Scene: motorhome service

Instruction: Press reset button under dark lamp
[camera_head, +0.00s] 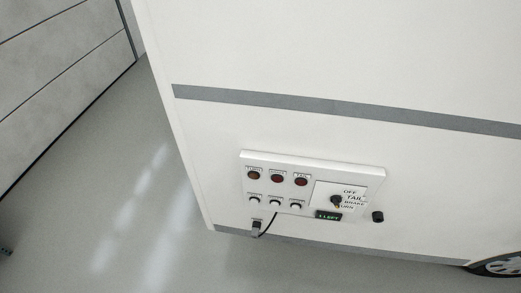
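A white control panel (312,167) is mounted low on the motorhome's white side wall. Its top left row holds three round lamps: left (254,175), middle (277,178) and right (301,181). All three look dark red; I cannot tell any as lit. Below them are three white buttons: left (255,199), middle (275,202) and right (295,204). A dark rotary knob (336,201) sits on the right beside the words OFF, TAIL, BRAKE and a blurred lower word. A small green-lettered display (328,216) is below it. Neither gripper shows.
A black round fitting (377,217) is right of the panel. A grey plug with a black cable (257,227) hangs below it. A wheel (503,267) shows at lower right. Grey floor (110,190) lies open at left, before a panelled wall (60,75).

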